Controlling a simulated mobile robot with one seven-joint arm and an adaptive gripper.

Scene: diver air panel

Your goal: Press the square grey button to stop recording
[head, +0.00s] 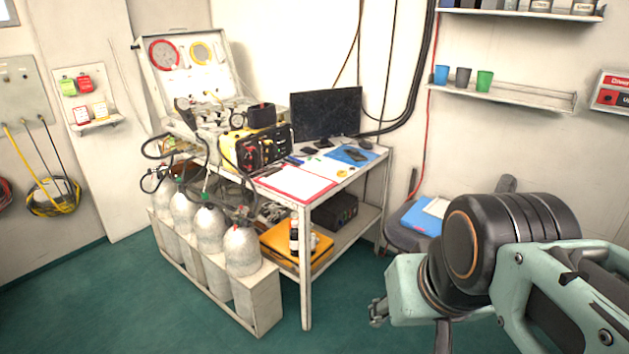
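I cannot make out the square grey button in the head view; anything that small is lost at this distance. A yellow box with a black control panel (264,149) stands on the white desk (330,194), with red and other small fittings on its front. A small dark device (262,115) sits on top of it. A dark monitor (326,113) stands behind, to the right. My gripper (378,311) shows only in part at the lower right, in front of the desk and well apart from the panel. Its fingers are too small and turned away to tell their opening.
Several grey gas cylinders (243,251) stand in a white rack (262,297) before the desk's left side. Hoses hang around the open case (190,62). A dark chair (407,238) with a blue folder stands right of the desk. The green floor (120,315) is clear at lower left.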

